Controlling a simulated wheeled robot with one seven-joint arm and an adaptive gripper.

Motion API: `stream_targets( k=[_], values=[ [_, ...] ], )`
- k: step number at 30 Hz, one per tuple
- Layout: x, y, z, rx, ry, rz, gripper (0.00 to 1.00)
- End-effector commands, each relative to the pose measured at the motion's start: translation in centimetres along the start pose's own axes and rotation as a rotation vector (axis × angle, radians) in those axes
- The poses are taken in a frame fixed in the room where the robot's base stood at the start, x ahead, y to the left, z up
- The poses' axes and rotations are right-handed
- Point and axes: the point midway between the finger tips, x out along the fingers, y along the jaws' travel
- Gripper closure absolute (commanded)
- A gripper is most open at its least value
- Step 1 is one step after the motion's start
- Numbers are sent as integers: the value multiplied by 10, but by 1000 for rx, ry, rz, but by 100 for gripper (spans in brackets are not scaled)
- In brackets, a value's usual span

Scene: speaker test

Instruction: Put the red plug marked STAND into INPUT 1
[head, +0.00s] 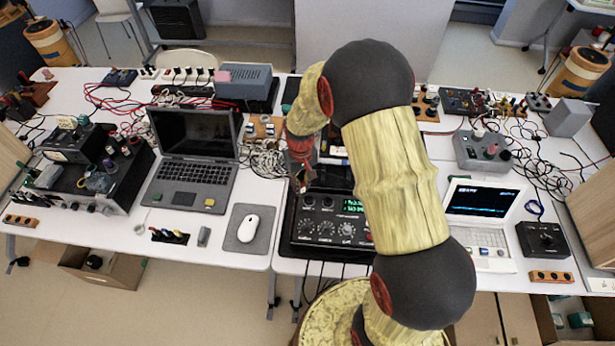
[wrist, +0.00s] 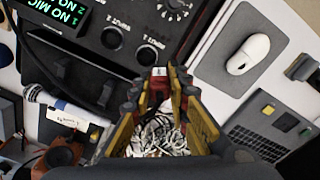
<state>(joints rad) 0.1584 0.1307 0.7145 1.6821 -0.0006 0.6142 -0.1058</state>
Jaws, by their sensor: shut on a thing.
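My gripper (wrist: 159,84) is shut on a small red plug (wrist: 159,72) with a pale mark on its end; the lettering is too small to read. In the wrist view the plug is close to the black mixer's (wrist: 90,70) panel, beside a round socket (wrist: 148,54) on the mouse side. A second socket (wrist: 112,37) lies to its left. Both carry INPUT lettering, upside down; the numbers are hard to read. In the head view my gripper (head: 303,180) is over the rear left part of the mixer (head: 335,258). I cannot tell whether the plug touches the panel.
A white mouse (head: 248,228) on its grey pad and a laptop (head: 185,190) stand left of the mixer. Coiled cables (head: 265,160) lie behind. A microphone (wrist: 62,105) shows in the wrist view. A white laptop (head: 480,215) is to the right.

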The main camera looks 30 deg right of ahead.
Motion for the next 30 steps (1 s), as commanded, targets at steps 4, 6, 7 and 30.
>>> stream_targets(
  k=[4, 6, 7, 30],
  values=[
    [-8, 22, 7, 16, 0, 0, 100],
    [-8, 25, 8, 17, 0, 0, 100],
    [-8, 26, 8, 18, 0, 0, 100],
    [34, 25, 9, 17, -1, 0, 100]
  ],
)
